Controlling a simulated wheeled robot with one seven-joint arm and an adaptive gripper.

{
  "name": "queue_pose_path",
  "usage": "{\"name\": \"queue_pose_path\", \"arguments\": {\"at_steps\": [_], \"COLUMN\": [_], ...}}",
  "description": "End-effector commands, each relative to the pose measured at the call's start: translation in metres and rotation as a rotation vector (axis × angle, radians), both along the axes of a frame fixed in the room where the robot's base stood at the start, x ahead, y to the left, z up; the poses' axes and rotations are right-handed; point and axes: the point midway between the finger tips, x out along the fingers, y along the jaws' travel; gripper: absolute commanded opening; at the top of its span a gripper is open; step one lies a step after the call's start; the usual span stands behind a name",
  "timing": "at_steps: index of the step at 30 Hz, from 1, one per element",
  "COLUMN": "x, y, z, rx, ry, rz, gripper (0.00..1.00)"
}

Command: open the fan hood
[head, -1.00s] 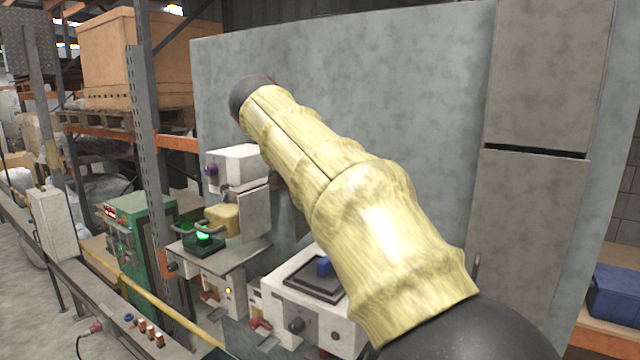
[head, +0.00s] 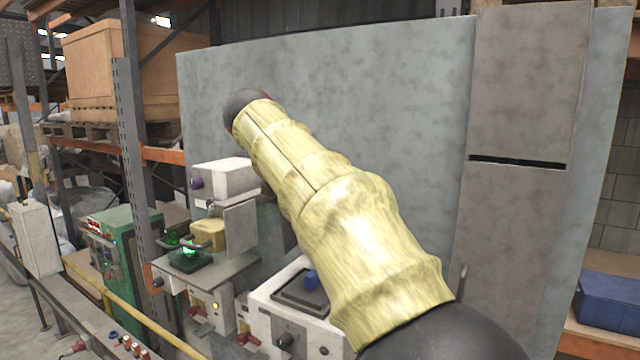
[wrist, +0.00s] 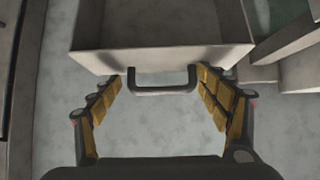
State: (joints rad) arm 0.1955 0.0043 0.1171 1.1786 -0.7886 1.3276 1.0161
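In the wrist view, a pale grey box-like part with a dark U-shaped handle (wrist: 163,91) fills the top middle. I take this part to be the fan hood (wrist: 160,58), but cannot be sure. My gripper (wrist: 160,105) is open, with one yellow-padded finger on each side of the handle. Gaps show between the fingers and the handle's ends, so it is not gripped. In the head view, my arm's yellow sleeve crosses the middle and my gripper is hidden. I cannot tell for sure where the hood shows there.
A white machine with a purple knob (head: 222,177), a console with a blue part (head: 290,310) and a green cabinet (head: 125,250) stand left of my arm. A large grey panel (head: 400,100) rises behind. A blue bin (head: 608,300) is at the right.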

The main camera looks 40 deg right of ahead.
Motion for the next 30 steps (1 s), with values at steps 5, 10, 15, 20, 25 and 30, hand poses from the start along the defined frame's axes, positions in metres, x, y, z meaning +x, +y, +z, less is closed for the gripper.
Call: {"name": "queue_pose_path", "arguments": {"at_steps": [5,10,15,20,25,30], "x": [0.001,-0.003,-0.013,-0.022,-0.029,-0.033], "y": [0.001,0.015,0.041,0.066,0.083,0.091], "z": [-0.004,0.009,0.030,0.050,0.064,0.070], "rx": [0.003,0.002,0.001,0.001,-0.001,0.000], "ry": [0.008,0.003,0.000,-0.001,-0.001,0.000], "rz": [0.000,0.003,0.004,0.004,0.002,0.000], "gripper": [0.74,0.74,0.74,0.74,0.74,0.74]}}
